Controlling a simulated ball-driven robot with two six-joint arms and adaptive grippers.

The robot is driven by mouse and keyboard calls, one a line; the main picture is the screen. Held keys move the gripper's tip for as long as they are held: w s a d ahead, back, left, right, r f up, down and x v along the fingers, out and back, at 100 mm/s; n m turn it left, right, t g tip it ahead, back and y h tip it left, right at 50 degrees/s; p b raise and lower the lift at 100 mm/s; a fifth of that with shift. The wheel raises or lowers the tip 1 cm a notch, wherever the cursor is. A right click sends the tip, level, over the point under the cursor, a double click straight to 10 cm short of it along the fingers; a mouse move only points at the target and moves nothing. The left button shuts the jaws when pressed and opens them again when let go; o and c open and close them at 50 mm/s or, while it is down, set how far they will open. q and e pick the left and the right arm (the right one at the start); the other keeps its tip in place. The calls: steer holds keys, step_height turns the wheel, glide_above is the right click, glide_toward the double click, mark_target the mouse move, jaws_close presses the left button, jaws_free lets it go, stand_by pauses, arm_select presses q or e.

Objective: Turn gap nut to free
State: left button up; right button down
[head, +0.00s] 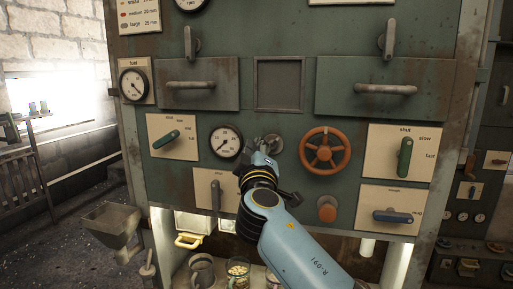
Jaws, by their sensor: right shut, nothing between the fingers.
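My right arm reaches up from the bottom of the head view. Its gripper (266,147) is shut and empty at the green panel. It is in front of or touching a small round metal fitting (276,142), which it partly hides. This fitting may be the gap nut, but I cannot read a label for it. It sits between a round dial gauge (226,142) and an orange handwheel (325,151). No "free" marking is readable. My left gripper is not in view.
Green-handled levers (166,139) and (405,157) stand left and right on pale plates. A blue lever (393,216) and an orange knob (327,209) are lower right. A grey lever (215,195) is left of my arm.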

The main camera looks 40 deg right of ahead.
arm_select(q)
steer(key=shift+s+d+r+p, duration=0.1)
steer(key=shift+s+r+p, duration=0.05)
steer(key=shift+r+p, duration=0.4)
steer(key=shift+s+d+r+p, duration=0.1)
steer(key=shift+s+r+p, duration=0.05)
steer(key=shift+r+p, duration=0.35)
arm_select(e)
steer(key=shift+s+d+f+n+g+y, duration=0.2)
steer(key=shift+f+n+y, duration=0.3)
steer(key=shift+n, duration=0.75)
steer(key=shift+s+d+f+n+g+y, duration=0.15)
steer(key=shift+f+n+y, duration=0.3)
steer(key=shift+n, duration=0.8)
steer(key=shift+f, duration=0.1)
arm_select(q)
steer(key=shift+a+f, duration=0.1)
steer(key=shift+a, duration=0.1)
arm_select(e)
steer(key=shift+w, duration=0.1)
